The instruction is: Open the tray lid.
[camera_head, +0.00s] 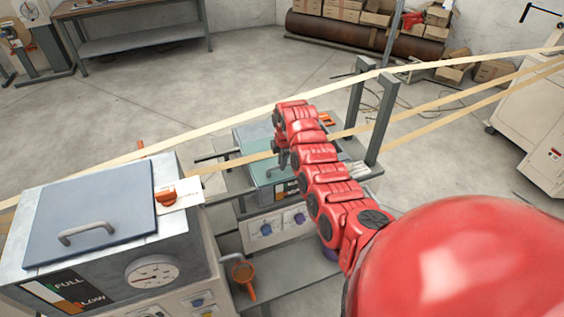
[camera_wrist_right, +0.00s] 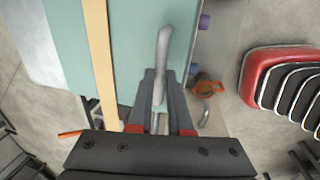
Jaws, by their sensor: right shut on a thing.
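The teal tray lid (camera_head: 262,171) lies on the middle machine in the head view, partly covered by my right arm. It fills the upper middle of the right wrist view (camera_wrist_right: 134,45), with a grey bar handle (camera_wrist_right: 164,50) on it. My right gripper (camera_head: 283,160) is at this handle. In the wrist view its fingers (camera_wrist_right: 159,92) are shut on the handle's near part. The lid looks flat; whether its edge is lifted cannot be told. My left gripper is not in view.
Pale strips (camera_head: 235,161) run across the lid and beside it, close to my right gripper. Grey posts (camera_head: 382,117) stand to the right. A larger tank with a blue-grey lid (camera_head: 92,208) stands left.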

